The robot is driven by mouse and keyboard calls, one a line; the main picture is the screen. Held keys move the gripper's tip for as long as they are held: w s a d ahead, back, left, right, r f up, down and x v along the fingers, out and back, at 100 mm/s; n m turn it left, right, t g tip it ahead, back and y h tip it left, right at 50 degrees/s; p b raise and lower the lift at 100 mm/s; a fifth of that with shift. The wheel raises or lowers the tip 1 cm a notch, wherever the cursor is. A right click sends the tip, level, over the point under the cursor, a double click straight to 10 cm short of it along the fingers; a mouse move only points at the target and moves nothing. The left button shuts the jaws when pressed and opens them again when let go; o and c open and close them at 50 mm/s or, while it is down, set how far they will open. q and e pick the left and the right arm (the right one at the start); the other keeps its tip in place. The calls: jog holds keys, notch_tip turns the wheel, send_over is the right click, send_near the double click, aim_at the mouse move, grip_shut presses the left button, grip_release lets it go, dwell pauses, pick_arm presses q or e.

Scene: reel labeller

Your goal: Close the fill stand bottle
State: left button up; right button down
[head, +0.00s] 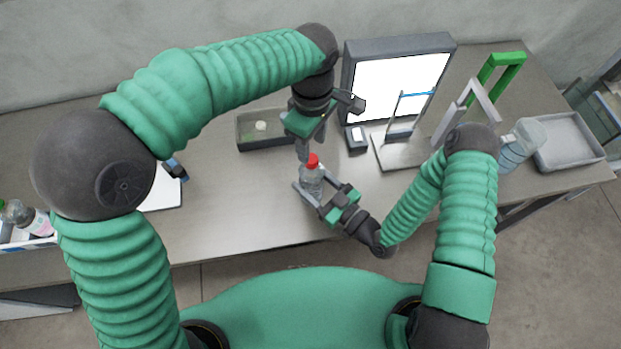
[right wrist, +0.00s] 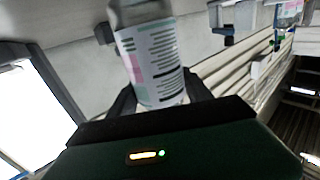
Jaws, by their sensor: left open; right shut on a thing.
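The clear bottle (head: 312,180) stands at the front middle of the table with a red cap (head: 313,160) at its top. Whether the cap is fully seated I cannot tell. My right gripper (head: 321,190) is shut on the bottle's body from the front right. In the right wrist view the bottle's labelled body (right wrist: 152,62) sits between the fingers; its cap is out of view. My left gripper (head: 305,148) points down just above the cap, open, its fingers close to it; whether they touch it I cannot tell.
A dark tray (head: 245,132) with a white item lies behind. A lit white panel (head: 397,85), a small dark device (head: 356,138) and a green-topped stand (head: 497,65) stand behind right. A pale container (head: 522,142) and grey tray (head: 570,142) are at right. A bottle crate (head: 28,243) is at left.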

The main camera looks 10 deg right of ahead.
aim_at(312, 158)
pick_arm(q)
notch_tip(312, 158, down, 5)
jog(key=shift+r, duration=0.1)
jog(key=shift+c, duration=0.5)
grip_shut()
